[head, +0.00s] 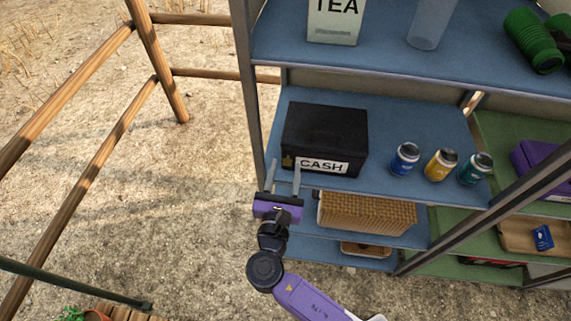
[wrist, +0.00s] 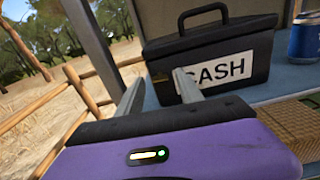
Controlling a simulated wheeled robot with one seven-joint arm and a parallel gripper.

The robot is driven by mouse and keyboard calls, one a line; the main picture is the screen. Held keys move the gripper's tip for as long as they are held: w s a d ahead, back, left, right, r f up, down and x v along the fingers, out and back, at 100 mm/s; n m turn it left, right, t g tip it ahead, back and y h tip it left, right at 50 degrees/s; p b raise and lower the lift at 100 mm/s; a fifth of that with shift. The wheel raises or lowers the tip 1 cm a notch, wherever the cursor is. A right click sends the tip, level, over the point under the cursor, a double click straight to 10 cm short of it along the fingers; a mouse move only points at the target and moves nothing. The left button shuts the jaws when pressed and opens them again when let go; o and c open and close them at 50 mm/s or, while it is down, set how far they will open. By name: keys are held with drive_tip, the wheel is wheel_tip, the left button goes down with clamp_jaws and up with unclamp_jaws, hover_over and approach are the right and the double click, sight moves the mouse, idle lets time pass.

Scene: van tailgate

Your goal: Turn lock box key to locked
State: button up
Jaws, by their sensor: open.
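The black lock box (head: 325,132) with a white CASH label stands on the blue middle shelf. In the wrist view the box (wrist: 225,42) shows its top handle and shut lid. A small brass-coloured patch (head: 287,161) sits at the left of its front face, left of the label; it looks like the lock and key. The key's shape and turn are too small to tell. My gripper (head: 285,164) is open and empty, just in front of the box's left front. In the wrist view its fingers (wrist: 159,74) point toward that corner, on either side of the lock area.
Blue, yellow and teal cans (head: 441,165) stand right of the box. A shelf post (head: 247,90) rises close on the left. A wicker basket (head: 366,216) sits on the shelf below. A TEA tin (head: 335,20) is above. Open ground and a wooden fence (head: 155,60) lie left.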

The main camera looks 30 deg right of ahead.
drive_tip(key=shift+w+d, duration=0.4)
drive_tip(key=shift+w, duration=0.1)
clamp_jaws()
